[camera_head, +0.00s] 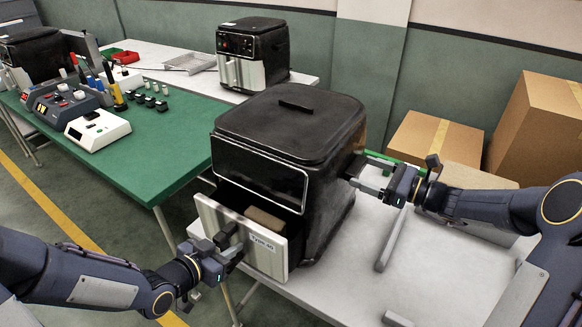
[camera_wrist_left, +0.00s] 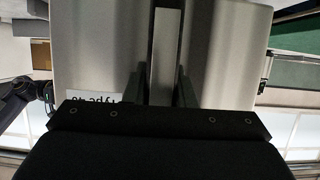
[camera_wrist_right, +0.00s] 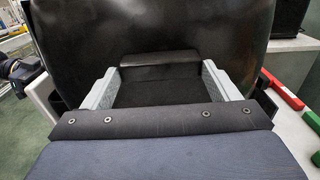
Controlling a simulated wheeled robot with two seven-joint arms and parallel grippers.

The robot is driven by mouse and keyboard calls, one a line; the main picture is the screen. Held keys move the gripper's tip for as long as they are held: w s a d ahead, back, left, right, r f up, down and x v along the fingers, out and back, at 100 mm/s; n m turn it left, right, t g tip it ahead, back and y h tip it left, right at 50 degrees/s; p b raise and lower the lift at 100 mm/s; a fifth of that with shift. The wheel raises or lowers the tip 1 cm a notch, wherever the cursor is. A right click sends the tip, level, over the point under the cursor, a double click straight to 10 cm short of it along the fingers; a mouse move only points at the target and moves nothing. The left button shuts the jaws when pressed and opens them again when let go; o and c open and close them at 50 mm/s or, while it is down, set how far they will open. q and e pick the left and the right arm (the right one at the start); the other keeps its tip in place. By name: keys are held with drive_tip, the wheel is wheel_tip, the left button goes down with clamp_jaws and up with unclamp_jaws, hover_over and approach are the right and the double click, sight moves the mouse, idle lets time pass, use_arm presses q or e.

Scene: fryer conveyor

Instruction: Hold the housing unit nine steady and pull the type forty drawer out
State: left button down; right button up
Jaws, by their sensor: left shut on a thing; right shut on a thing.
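The housing unit nine (camera_head: 290,150) is a large black fryer body upright on the white table. The type forty drawer (camera_head: 206,212) has a silver front with a "Type 40" label and stands partly out of the housing, with a brown thing inside. My left gripper (camera_head: 228,240) is shut on the handle (camera_wrist_left: 165,50) of the drawer front. My right gripper (camera_head: 358,172) is at the right side of the housing; in the right wrist view its fingers (camera_wrist_right: 162,85) straddle a black part on the housing's dark wall, and it is shut on that part.
A second fryer (camera_head: 252,52) stands on the table behind. A green-topped table (camera_head: 165,150) with control boxes (camera_head: 97,130) is at the left. Cardboard boxes (camera_head: 435,138) are at the back right. A grey bar (camera_head: 392,240) lies on the white table (camera_head: 420,275).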

use_arm(q)
drive_tip(key=shift+s+a, duration=0.5)
drive_tip(key=shift+s, duration=0.25)
drive_tip(key=c, duration=0.8)
unclamp_jaws()
drive_tip(key=v, duration=0.7)
idle(0.4)
drive_tip(key=v, duration=1.2)
